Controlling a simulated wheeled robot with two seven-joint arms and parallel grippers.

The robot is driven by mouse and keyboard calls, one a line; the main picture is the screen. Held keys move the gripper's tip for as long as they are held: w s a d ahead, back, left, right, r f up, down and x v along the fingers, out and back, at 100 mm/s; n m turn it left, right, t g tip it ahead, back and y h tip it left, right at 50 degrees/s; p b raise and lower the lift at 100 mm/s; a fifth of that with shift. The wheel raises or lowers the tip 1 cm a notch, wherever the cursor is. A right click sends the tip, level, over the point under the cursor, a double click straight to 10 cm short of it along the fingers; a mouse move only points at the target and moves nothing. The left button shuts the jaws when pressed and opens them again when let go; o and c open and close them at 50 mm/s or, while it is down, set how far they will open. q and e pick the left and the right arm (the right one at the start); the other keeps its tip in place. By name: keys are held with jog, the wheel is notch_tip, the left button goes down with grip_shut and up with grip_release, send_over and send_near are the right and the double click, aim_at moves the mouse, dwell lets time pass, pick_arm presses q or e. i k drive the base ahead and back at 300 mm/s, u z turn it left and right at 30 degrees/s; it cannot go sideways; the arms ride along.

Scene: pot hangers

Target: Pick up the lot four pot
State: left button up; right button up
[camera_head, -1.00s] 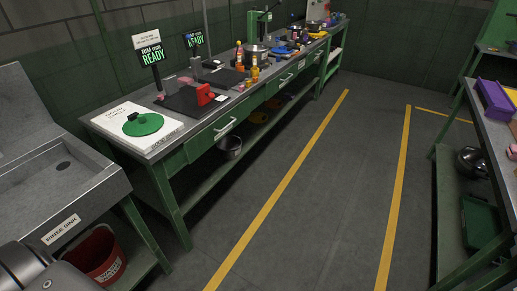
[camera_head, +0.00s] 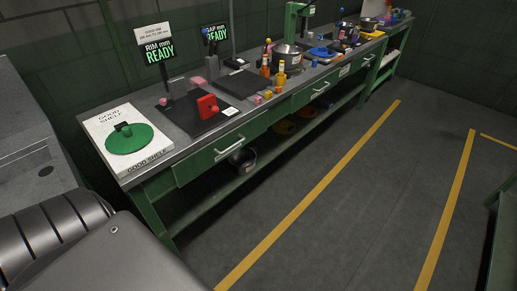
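Several pots are in view, and I cannot tell which one is lot four. A steel pot with a dark lid (camera_head: 287,55) stands on the green workbench (camera_head: 290,90) near its middle. A smaller pot (camera_head: 343,29) stands farther along the bench, near other small items. Another metal pot (camera_head: 243,158) sits on the bench's lower shelf, in shadow. A grey part of my own body fills the lower left corner. Neither of my grippers shows.
A green disc (camera_head: 130,139) lies on a white board marked GOOD SHELF (camera_head: 104,124). A red block (camera_head: 208,106) sits on a black pad. Signs reading READY (camera_head: 159,52) stand behind. A grey sink (camera_head: 25,150) is at left. Open floor with yellow lines (camera_head: 320,190) lies at right.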

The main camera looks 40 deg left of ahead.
aim_at(242, 162)
jog(key=i, duration=3.85)
jog(key=u, duration=2.7)
